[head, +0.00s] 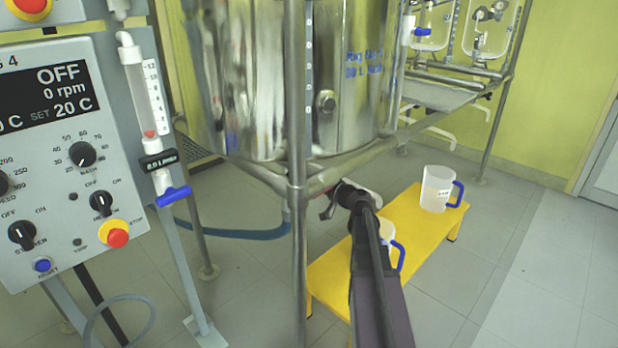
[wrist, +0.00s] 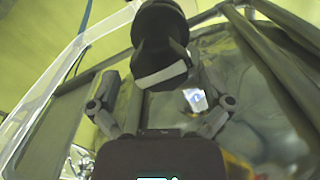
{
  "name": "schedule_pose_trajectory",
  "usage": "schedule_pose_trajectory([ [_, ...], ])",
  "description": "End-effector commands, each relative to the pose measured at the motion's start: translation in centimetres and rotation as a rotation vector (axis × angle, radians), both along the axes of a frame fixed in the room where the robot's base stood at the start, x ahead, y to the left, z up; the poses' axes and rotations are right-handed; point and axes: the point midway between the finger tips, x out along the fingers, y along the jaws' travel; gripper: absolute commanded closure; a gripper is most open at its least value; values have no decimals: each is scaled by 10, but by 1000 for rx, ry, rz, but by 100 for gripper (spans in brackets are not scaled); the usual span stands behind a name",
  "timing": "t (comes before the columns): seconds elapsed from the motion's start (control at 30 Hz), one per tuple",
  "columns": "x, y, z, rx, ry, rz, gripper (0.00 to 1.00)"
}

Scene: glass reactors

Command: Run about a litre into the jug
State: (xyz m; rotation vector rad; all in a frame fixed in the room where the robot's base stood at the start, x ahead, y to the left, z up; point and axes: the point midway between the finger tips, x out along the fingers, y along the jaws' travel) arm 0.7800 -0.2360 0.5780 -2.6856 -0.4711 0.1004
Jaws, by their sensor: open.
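The tall steel reactor vessel (head: 290,80) stands in its frame in the head view. Two clear jugs with blue handles are on the yellow bench (head: 405,215). One jug (head: 436,188) stands free at the far end. The other jug (head: 398,256) is nearer and mostly hidden behind my arm. My gripper (head: 345,195) is under the vessel's rim, beside the frame. In the wrist view my gripper (wrist: 162,108) is open, its fingers apart. A black cylindrical part with a pale band (wrist: 162,60) is ahead of them; I cannot tell whether they touch it. The outlet is not clear to see.
A control panel (head: 60,150) reading OFF, 0 rpm stands at the left, with a flow tube and a blue valve (head: 172,195) beside it. A frame post (head: 297,230) stands left of my arm. A blue hose (head: 235,233) runs behind. Floor at the right is clear.

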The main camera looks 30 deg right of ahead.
Motion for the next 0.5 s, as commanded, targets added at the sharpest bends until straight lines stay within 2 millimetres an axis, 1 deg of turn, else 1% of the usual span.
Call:
schedule_pose_trajectory([
  [0.03, -8, -2, 0, 0, 0, -1, 0],
  [0.3, -40, -14, 0, 0, 0, -1, 0],
  [0.5, -51, -18, 0, 0, 0, 0, 0],
])
